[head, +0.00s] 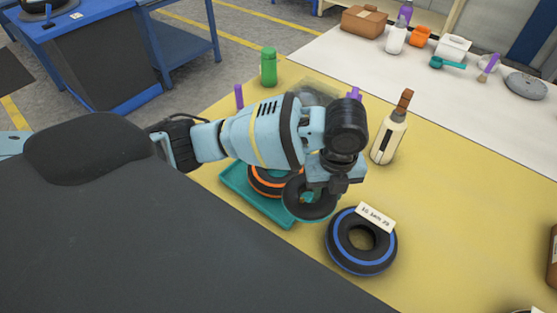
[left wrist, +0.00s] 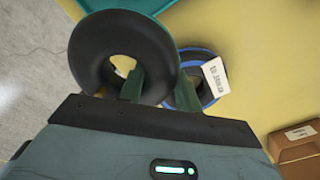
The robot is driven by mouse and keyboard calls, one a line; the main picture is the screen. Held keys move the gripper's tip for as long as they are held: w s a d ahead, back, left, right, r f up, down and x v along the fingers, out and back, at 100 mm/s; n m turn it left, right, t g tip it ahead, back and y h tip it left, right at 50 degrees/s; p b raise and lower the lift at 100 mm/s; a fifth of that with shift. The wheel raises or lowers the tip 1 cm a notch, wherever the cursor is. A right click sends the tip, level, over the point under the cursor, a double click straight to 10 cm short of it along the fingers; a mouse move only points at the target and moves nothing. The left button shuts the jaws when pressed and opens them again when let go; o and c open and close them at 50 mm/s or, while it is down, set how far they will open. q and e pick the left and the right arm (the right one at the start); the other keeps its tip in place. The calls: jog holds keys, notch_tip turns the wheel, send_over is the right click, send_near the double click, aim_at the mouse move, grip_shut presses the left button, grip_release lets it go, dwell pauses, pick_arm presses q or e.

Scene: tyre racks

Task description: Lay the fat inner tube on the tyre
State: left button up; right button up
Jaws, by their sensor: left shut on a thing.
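My left gripper (head: 322,188) is shut on the wall of a plain black fat inner tube (head: 301,209). In the left wrist view one finger passes through the hole of the inner tube (left wrist: 98,52) and the other is outside it. The tube hangs in front of an orange-striped tyre (head: 262,184), which lies in a teal tray (head: 238,193) and is partly hidden by the tube and my arm. A blue-striped tyre (head: 346,257) lies on the yellow mat to the right, with a white label on it; it also shows in the left wrist view (left wrist: 183,88). My right gripper is not in view.
A cream bottle with a brown top (head: 387,138) stands right of my gripper, and a green bottle (head: 268,68) stands behind my arm. Several bottles and boxes line the back of the table.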

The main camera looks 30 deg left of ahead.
pick_arm(q)
jog(key=w+a, duration=0.2)
jog(key=a, duration=0.2)
jog(key=w+a+f, duration=0.1)
jog(key=w+a, duration=0.2)
jog(key=a, duration=0.2)
jog(key=w+a, duration=0.2)
jog(key=a, duration=0.2)
jog(key=shift+w+a+f, duration=0.2)
jog(key=shift+w+a, duration=0.15)
jog(key=shift+w, duration=0.05)
jog(key=shift+a+f, duration=0.1)
jog(key=shift+f, duration=1.65)
jog(key=shift+f, duration=0.2)
jog(key=o, duration=1)
jog(key=shift+r, duration=0.1)
notch_tip(320, 180, up, 12)
jog(key=shift+r, duration=0.1)
